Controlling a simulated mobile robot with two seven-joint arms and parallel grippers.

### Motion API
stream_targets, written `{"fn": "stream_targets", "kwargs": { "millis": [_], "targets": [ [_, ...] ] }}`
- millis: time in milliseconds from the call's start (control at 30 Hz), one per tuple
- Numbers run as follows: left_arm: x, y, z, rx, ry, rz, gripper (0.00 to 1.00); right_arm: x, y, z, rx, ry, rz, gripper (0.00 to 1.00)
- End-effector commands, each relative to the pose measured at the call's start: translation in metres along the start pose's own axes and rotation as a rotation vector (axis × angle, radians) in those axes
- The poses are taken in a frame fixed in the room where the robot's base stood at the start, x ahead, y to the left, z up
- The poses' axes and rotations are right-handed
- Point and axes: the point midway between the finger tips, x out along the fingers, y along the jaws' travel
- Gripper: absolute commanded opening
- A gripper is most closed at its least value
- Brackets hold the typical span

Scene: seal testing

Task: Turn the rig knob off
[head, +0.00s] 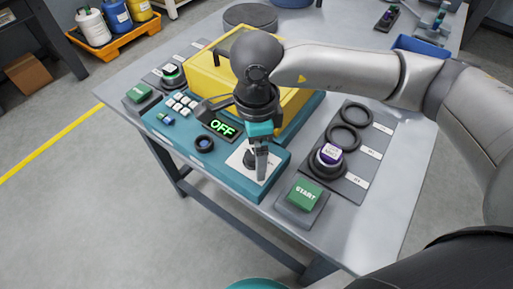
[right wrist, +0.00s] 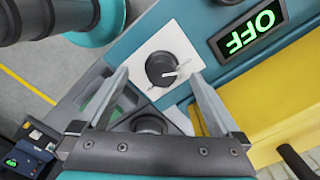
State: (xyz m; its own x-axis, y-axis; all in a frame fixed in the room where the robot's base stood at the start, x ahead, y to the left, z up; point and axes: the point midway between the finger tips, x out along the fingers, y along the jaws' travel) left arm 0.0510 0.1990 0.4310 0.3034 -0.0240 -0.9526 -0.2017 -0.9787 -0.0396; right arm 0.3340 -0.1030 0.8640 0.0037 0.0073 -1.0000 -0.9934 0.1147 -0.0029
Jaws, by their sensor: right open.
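The rig knob (right wrist: 162,68) is a round black dial with a white pointer line, on a white plate (right wrist: 180,38) on the teal rig. In the right wrist view the line points to the right. In the head view the knob (head: 250,158) is partly hidden behind my right gripper (head: 261,163). My right gripper (right wrist: 160,76) is open, its fingers on either side of the knob; I cannot tell whether they touch it. The rig's display (head: 222,127) reads OFF in green, and it also shows in the right wrist view (right wrist: 249,32). My left gripper is not in view.
A yellow box (head: 210,72) stands behind the panel. A green START button (head: 305,195) sits to the right, near the table's front edge. A dark tray (head: 359,180) with black rings and a purple-and-white capped item (head: 330,154) lies beyond it.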

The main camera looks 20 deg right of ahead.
Motion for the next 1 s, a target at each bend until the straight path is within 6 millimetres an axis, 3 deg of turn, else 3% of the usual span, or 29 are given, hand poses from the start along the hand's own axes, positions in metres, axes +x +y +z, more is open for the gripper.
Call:
{"fn": "stream_targets", "kwargs": {
  "millis": [33,167,600,1000],
  "targets": [
    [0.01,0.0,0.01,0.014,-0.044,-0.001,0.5,0.007,0.0,0.0,0.0,0.0,0.0,1.0],
    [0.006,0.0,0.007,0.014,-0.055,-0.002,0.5,-0.003,0.0,0.0,0.0,-0.001,0.0,1.0],
    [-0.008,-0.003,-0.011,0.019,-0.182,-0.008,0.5,-0.066,0.0,0.0,0.0,-0.001,-0.001,1.0],
    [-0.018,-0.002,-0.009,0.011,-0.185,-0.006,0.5,-0.076,0.0,0.0,0.0,-0.001,0.0,1.0]
  ]
}}
